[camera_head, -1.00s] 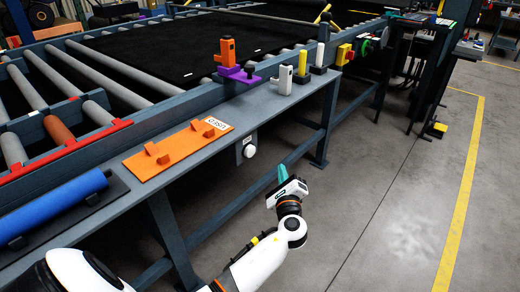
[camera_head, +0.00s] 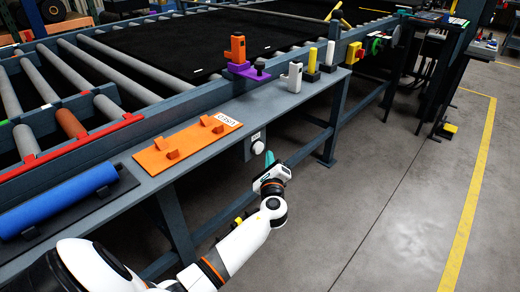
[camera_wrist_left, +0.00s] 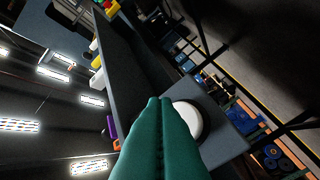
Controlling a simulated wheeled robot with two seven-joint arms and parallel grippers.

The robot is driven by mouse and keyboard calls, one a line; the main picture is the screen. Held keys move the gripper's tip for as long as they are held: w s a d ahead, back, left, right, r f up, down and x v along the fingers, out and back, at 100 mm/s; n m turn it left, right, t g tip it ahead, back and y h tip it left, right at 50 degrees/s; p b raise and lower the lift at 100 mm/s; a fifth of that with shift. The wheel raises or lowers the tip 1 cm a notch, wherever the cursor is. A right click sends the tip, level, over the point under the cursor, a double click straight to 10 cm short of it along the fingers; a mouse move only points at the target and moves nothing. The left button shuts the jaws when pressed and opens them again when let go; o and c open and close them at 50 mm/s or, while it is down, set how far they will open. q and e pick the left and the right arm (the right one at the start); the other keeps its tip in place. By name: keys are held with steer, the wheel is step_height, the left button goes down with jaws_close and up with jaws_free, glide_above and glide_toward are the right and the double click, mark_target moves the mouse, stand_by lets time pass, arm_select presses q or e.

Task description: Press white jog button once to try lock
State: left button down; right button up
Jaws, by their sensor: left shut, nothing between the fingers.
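The white round jog button (camera_head: 258,148) sits on a small grey box (camera_head: 247,150) on the front side of the bench, below its top edge. In the left wrist view the button (camera_wrist_left: 189,121) shows just right of the fingertips, partly hidden behind them. My left gripper (camera_head: 269,157) is shut and empty, with its green fingers pointing up toward the button from below and to the right. In the left wrist view its fingers (camera_wrist_left: 159,103) lie side by side. I cannot tell whether they touch the button. My right gripper is not in view.
An orange plate (camera_head: 190,144) with a white label lies on the bench top (camera_head: 260,107). A blue roller (camera_head: 58,199) lies at the left. Orange, white and yellow latch-like blocks stand farther along the bench.

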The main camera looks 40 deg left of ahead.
mark_target(262, 148)
arm_select(q)
steer(key=shift+a, duration=0.6)
stand_by(0.7)
stand_by(1.0)
steer(key=shift+w+a, duration=0.1)
steer(key=shift+a, duration=0.3)
steer(key=shift+a, duration=0.55)
stand_by(0.8)
steer(key=shift+d, duration=0.9)
